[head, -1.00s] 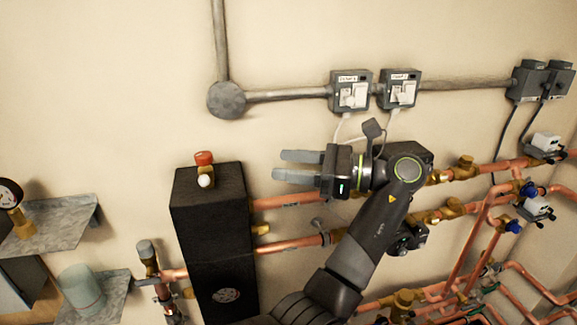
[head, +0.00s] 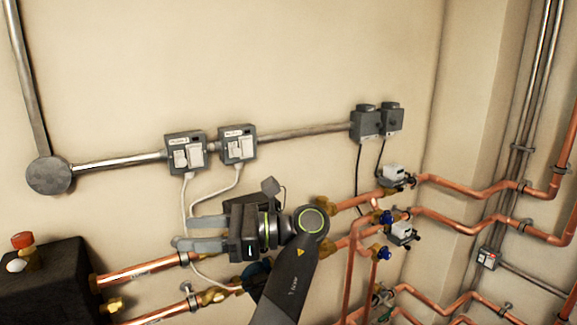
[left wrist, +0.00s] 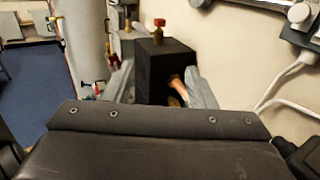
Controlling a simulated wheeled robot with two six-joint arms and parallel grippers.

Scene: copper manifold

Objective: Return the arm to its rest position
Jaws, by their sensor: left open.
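My left gripper (head: 186,233) is in front of the wall in the head view, its two grey fingers pointing left and spread apart with nothing between them. Its arm rises from the bottom edge and bends at the wrist. The fingers are below the two switch boxes and hide part of the wall and pipes behind. In the left wrist view the fingers (left wrist: 160,68) stand apart, with the black box (left wrist: 165,65) beyond them. My right gripper is in neither view.
Copper pipes (head: 148,265) with brass valves run behind my arm. Switch boxes (head: 186,153) with hanging white cables are above the gripper. The black box (head: 45,285) with a red-capped fitting (head: 23,241) is at lower left. The upper wall is bare.

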